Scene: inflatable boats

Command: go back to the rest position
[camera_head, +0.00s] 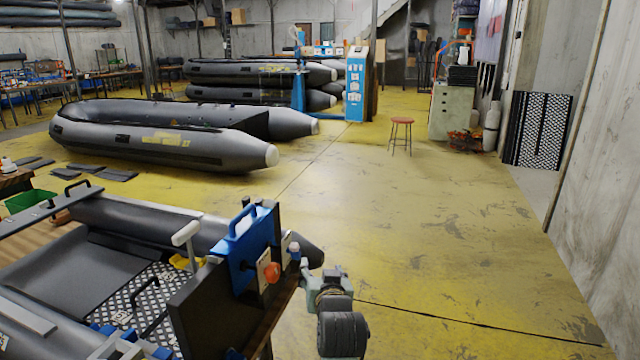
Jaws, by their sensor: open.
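My gripper (326,274) is at the lower middle, just right of the near workbench's end. Its pale green-grey body shows above a black round part of my arm. The jaws are open. I see nothing held between them, though they are small here. The rest of my arm is mostly out of the picture.
Close on the left is a grey inflatable boat (145,219) with a dark transom and a blue-handled clamp (245,245). A larger boat (170,140) lies behind. A red stool (401,133) and a cabinet (452,112) stand far right. The yellow floor (450,240) is clear.

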